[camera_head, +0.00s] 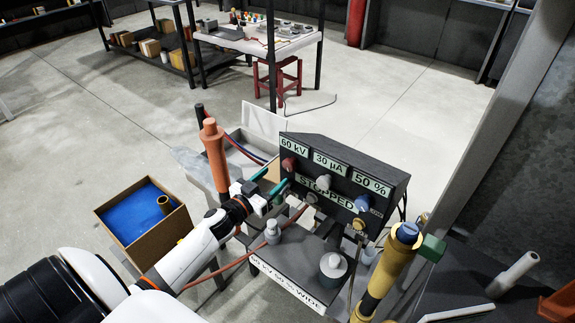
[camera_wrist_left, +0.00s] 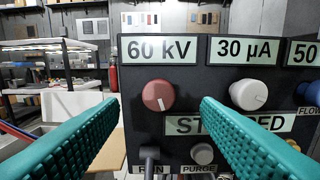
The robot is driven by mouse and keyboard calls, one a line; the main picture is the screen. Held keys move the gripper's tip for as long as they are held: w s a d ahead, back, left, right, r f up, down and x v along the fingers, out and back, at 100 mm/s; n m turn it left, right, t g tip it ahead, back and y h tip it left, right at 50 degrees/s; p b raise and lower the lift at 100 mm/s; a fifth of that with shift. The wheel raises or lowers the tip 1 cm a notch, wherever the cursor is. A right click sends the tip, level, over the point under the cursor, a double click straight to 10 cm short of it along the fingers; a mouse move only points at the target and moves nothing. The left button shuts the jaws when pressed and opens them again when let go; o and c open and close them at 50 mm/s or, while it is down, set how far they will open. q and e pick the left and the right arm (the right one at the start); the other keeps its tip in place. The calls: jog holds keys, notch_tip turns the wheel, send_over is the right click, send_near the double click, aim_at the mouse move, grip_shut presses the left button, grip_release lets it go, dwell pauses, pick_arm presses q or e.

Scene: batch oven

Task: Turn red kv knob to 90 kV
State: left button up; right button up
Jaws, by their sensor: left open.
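The red kV knob (camera_wrist_left: 158,95) sits on the dark control panel (camera_wrist_left: 225,80) under a display reading 60 kV (camera_wrist_left: 159,50). Its white pointer mark points down, slightly to the right. The knob also shows small in the head view (camera_head: 289,164). My left gripper (camera_head: 281,178) is open in front of the panel. In the left wrist view its teal fingers stand apart on either side of the knob, with no contact visible. My right gripper is not in view.
A white knob (camera_wrist_left: 249,94) under 30 µA and a blue knob (camera_head: 362,203) under 50 % sit to the right. A STOPPED display is below. A box with a blue interior (camera_head: 144,222) stands left; a yellow cylinder (camera_head: 386,275) stands right.

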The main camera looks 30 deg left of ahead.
aim_at(287, 166)
pick_arm(q)
jog(key=w, duration=0.5)
jog(key=shift+d+f, duration=0.1)
jog(key=shift+d, duration=0.05)
jog(key=shift+w+d, duration=0.1)
jog(key=shift+w, duration=0.85)
jog(key=shift+c, duration=1.1)
jog(key=c, duration=0.7)
jog(key=shift+c, duration=0.2)
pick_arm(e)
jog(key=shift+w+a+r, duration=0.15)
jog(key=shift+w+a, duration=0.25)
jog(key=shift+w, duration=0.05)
